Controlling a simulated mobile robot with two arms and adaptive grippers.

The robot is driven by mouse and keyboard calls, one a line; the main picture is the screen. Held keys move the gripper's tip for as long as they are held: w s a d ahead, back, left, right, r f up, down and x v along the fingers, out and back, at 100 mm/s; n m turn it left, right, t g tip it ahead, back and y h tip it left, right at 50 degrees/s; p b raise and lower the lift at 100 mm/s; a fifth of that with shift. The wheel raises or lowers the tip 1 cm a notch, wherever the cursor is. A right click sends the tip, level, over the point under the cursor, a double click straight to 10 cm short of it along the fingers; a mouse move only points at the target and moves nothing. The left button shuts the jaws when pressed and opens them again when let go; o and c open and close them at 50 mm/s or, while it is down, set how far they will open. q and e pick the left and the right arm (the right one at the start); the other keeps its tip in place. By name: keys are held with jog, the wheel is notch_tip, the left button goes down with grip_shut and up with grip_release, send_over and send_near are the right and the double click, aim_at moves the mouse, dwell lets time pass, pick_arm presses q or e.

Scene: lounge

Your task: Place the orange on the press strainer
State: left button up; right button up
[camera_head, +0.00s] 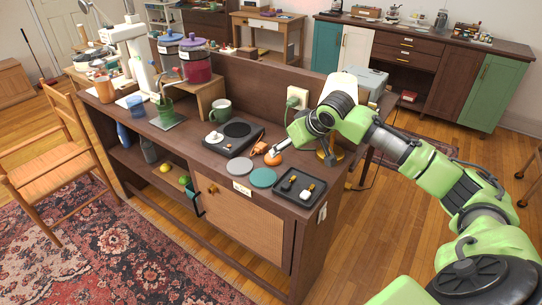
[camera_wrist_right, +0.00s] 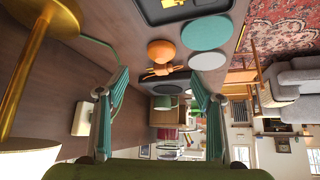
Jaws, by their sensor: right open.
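A white press (camera_head: 140,60) stands at the far left end of the cabinet. Its strainer is too small to make out clearly. A green glass (camera_head: 166,112) stands by the press. My left gripper is not in view.
A brown-orange figurine (camera_head: 259,147) sits right beside the orange. Grey (camera_head: 239,169) and teal (camera_head: 263,178) discs, a black tray (camera_head: 298,187), a lamp (camera_head: 327,155), a black hot plate (camera_head: 234,137) and a green mug (camera_head: 221,110) crowd the top. Lidded jars (camera_head: 195,62) stand on a wooden riser.

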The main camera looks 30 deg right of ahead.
aim_at(276, 158)
jog(key=p+x, duration=0.1)
jog(key=x, duration=0.9)
jog(key=shift+w+a+f, duration=0.1)
jog(key=shift+w, duration=0.05)
jog(key=c, duration=1.2)
